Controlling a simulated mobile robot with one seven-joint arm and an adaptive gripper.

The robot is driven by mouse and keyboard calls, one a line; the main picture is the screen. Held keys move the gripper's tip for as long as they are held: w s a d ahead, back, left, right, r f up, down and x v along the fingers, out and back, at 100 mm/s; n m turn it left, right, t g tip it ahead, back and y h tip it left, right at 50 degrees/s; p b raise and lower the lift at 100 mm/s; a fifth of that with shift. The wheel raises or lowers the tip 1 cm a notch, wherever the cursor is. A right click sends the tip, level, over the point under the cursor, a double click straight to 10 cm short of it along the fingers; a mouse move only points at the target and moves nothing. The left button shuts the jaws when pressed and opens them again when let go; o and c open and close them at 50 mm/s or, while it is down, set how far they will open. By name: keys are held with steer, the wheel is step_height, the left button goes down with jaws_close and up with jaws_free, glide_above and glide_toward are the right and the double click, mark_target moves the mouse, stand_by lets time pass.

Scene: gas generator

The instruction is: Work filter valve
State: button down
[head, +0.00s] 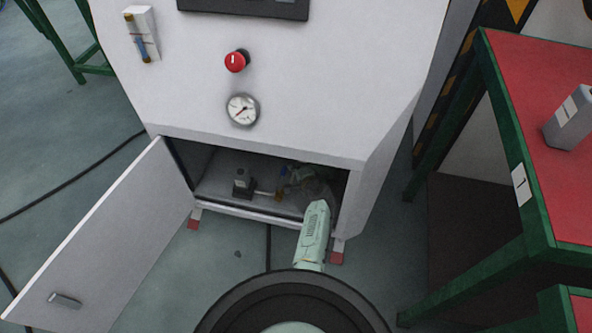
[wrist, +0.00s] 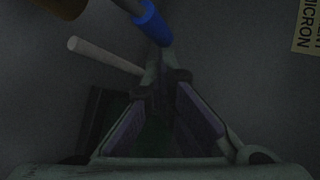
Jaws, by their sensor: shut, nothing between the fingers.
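The compartment at the foot of the white cabinet (head: 330,140) is open, and my arm reaches into its right side. Inside, a small blue part (head: 283,176) with brass-coloured fittings (head: 279,194) stands just left of my gripper (head: 296,177). The blue part looks like the filter valve's handle, but it is too small to be sure. In the wrist view, a blue sleeve (wrist: 153,24) on a grey rod is right at the tips of my gripper (wrist: 163,68). The fingers are shut with nothing between them. Whether they touch the sleeve is hard to tell in the dim light.
The cabinet door (head: 105,250) hangs open to the left. A dark block (head: 242,184) with a pale rod (head: 264,193) sits left in the compartment; a pale rod (wrist: 105,58) also shows in the wrist view. A red-topped table (head: 548,110) stands at right.

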steer(key=shift+a, duration=0.15)
step_height(320, 180, up, 10)
stand_by(0.7)
